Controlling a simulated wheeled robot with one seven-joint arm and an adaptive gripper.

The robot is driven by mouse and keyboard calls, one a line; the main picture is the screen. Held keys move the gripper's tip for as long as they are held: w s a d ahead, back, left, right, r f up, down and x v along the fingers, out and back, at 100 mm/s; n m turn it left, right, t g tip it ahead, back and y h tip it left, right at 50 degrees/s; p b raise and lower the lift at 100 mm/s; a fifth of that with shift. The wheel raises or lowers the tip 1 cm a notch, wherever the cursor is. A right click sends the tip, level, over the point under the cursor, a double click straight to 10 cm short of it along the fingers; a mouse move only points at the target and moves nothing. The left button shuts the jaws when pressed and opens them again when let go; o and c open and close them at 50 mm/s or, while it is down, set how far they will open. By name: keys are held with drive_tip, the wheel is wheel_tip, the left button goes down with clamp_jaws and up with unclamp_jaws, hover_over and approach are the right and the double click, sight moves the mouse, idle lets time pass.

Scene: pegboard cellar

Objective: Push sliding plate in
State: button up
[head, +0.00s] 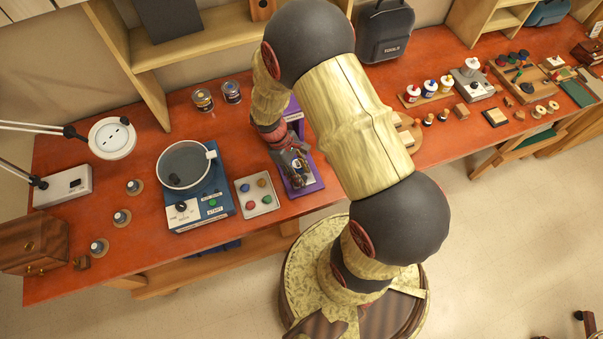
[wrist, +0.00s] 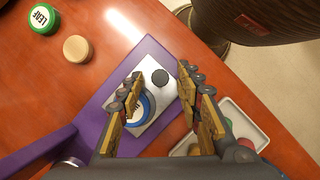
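The purple fixture (head: 313,187) stands on the red bench under my arm; it also shows in the wrist view (wrist: 150,50). A silver plate (wrist: 172,101) lies on it with a black round knob (wrist: 160,77). A blue-rimmed round piece (wrist: 147,106) is partly behind my left finger. I take the silver plate to be the sliding plate. My gripper (wrist: 160,80) is open over the plate, with one finger on each side of the knob. Nothing is held. I cannot tell whether the fingertips touch the plate. In the head view, my gripper (head: 294,162) partly covers the fixture.
A tray with coloured pieces (head: 244,187) stands just left of the fixture, and a blue hotplate with a pot (head: 205,218) beyond it. Two cans (head: 203,98) stand behind.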

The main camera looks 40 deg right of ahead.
drive_tip(key=shift+c, duration=1.3)
clamp_jaws()
